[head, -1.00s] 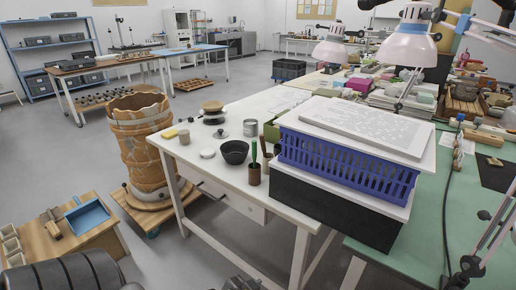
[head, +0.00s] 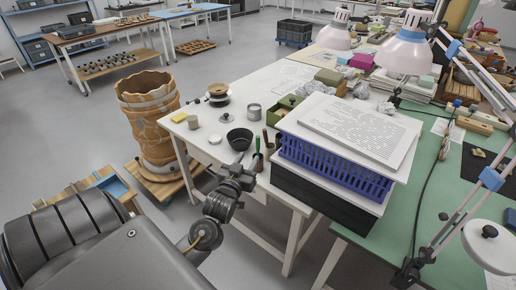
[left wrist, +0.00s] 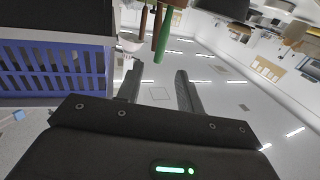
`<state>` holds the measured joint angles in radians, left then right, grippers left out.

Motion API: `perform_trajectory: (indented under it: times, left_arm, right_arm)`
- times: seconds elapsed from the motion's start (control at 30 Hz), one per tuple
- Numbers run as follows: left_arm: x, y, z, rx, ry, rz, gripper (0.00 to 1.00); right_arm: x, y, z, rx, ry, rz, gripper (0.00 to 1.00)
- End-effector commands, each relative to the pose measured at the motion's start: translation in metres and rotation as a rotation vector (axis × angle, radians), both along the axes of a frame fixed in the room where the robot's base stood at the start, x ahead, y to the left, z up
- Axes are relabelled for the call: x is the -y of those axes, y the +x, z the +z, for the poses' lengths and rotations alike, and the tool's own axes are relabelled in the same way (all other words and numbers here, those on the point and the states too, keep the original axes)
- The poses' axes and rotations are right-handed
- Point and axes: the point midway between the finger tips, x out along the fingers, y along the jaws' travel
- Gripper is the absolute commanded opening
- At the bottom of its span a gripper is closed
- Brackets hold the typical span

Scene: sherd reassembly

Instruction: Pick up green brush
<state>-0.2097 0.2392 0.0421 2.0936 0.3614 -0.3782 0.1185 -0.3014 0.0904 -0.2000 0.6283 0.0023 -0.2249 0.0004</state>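The green brush (head: 257,145) stands upright in a small brown cup (head: 258,165) near the front edge of the white table. My left gripper (head: 246,176) is just in front and to the left of the cup, apart from the brush as far as I can tell. In the left wrist view, which is upside down, the fingers (left wrist: 159,68) are spread with nothing between them. The green handle (left wrist: 163,36) hangs beyond the fingertips, beside brown handles (left wrist: 143,28). The cup is partly hidden in the head view. My right gripper is not in view.
A purple crate (head: 330,167) on a black box stands close to the right of the cup. A black bowl (head: 239,138) is just behind and to the left. A tin (head: 254,112) and a green box (head: 286,108) stand further back.

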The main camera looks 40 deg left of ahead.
Motion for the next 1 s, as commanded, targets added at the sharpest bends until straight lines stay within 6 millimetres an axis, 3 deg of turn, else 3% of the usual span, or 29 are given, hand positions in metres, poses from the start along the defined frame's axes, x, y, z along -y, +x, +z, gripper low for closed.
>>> perform_trajectory:
  times: [0.3,0.57,0.83,1.0]
  left_arm:
    - [-0.015,0.043,0.001,0.000,0.001,-0.001,0.37]
    - [-0.018,0.051,0.000,0.000,0.001,-0.001,0.37]
    - [-0.030,0.086,0.000,-0.002,0.002,-0.002,0.37]
    - [-0.035,0.097,-0.001,-0.002,0.000,-0.002,0.37]
  right_arm:
    - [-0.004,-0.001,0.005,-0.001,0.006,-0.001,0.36]
    - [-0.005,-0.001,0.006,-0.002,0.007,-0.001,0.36]
    - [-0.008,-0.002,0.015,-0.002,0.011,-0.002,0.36]
    - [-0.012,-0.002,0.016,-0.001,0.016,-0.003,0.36]
